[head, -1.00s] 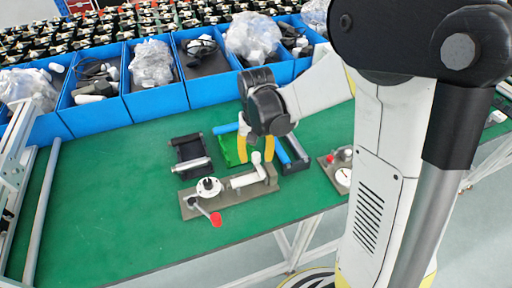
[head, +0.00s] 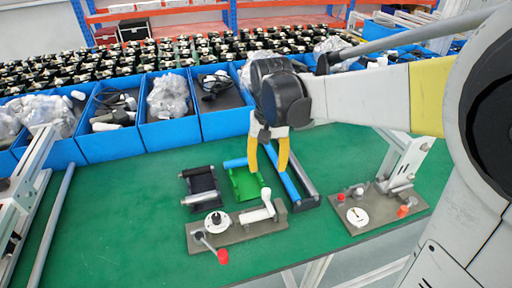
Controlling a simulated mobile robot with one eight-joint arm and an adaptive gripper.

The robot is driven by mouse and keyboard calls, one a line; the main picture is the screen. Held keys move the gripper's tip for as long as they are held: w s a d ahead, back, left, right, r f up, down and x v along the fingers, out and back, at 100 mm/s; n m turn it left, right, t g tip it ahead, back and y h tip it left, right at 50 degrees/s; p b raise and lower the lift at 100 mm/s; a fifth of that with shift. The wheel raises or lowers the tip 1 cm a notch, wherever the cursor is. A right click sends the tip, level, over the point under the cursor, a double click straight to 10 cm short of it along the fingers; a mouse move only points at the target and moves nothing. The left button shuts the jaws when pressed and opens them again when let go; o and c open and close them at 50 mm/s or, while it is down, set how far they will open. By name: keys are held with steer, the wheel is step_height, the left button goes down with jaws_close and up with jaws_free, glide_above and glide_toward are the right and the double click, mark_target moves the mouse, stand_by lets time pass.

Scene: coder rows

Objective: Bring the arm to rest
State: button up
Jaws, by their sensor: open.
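My gripper (head: 268,168) shows in the head view with its yellow fingers apart, open and empty. It points down above the green work table (head: 110,210), in front of the blue bins. Its fingertips appear over the green part (head: 245,183) and the blue roller (head: 290,187); the height above them is hard to tell. My arm reaches in from the right.
A fixture with a red-knobbed lever (head: 237,233) stands near the table's front. A second fixture (head: 380,211) stands to the right. A black part with rollers (head: 200,186) lies left of the green part. Blue bins (head: 170,134) with bagged parts line the back.

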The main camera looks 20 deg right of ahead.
steer(key=s+r+n+t, duration=0.3)
steer(key=s+t, duration=0.4)
steer(key=s, duration=0.5)
steer(key=shift+s, duration=0.35)
